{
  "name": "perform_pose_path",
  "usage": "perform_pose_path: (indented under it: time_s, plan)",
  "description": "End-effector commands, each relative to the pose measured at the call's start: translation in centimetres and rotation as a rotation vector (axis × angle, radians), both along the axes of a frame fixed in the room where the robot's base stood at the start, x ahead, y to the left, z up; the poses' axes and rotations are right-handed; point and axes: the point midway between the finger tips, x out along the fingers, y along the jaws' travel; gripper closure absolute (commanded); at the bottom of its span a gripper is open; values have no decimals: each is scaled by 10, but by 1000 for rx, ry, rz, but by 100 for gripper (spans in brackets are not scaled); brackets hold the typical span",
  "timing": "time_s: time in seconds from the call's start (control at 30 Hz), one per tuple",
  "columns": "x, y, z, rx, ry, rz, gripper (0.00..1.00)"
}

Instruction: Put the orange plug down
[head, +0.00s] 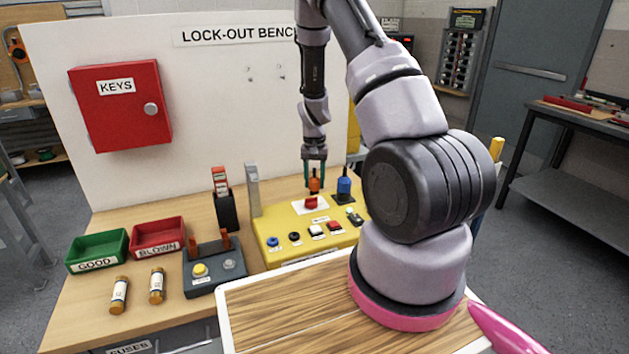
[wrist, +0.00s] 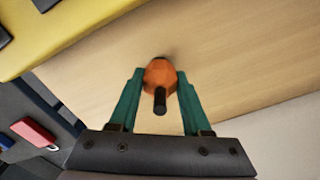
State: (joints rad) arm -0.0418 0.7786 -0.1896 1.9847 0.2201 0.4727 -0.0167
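The orange plug (head: 314,186) is between the fingers of my gripper (head: 314,160), which points down. In the wrist view the plug (wrist: 160,72) sits between the two green fingertips (wrist: 160,78), with its dark stub toward the camera. The fingers close on both its sides. Bare wooden bench top (wrist: 235,60) shows beyond the plug in that view. The yellow panel (head: 275,235) stands in front of the gripper in the head view, and its edge (wrist: 45,30) is at the wrist view's upper left. I cannot tell whether the plug touches the bench.
A blue plug-like piece (head: 344,188) stands right of the orange plug, and a red switch (head: 311,203) is just below it in the picture. A grey upright lever (head: 253,188) and a dark holder (head: 224,208) stand left. The back board (head: 200,130) rises behind the bench.

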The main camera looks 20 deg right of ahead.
Motion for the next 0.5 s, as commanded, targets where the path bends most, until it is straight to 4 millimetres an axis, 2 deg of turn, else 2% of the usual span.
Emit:
perform_pose_path:
  time_s: [0.03, 0.07, 0.1, 0.37, 0.5]
  plan:
    - [0, 0, 0, 0, 0, 0, 37]
    - [0, 0, 0, 0, 0, 0, 25]
    - [0, 0, 0, 0, 0, 0, 22]
    - [0, 0, 0, 0, 0, 0, 22]
    - [1, 0, 9, 0, -2, 0, 22]
